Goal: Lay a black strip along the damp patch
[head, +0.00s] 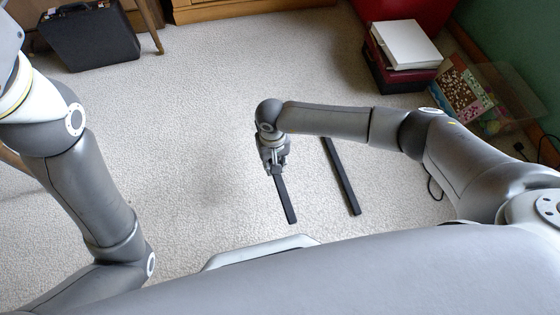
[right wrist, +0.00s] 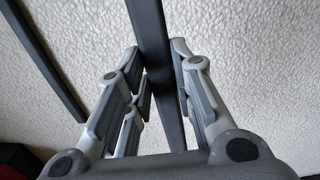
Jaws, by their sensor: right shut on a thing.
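A black strip (head: 286,200) is held in my right gripper (head: 276,168), which is shut on it near its far end. The strip points toward me in the head view; whether it touches the carpet I cannot tell. In the right wrist view, the held strip (right wrist: 150,32) runs between the fingers (right wrist: 160,82). A second black strip (head: 342,180) lies on the carpet to the right, and it also shows in the right wrist view (right wrist: 42,60). A faint darker area on the carpet, likely the damp patch (head: 204,190), is left of the held strip. My left gripper is out of view.
Pale carpet (head: 205,105) is clear across the middle. A black case (head: 90,38) stands at the back left. A dark red box with white papers (head: 405,45) stands back right, beside a clear bin (head: 510,92) and a patterned item (head: 462,88). A cable lies near the right wall.

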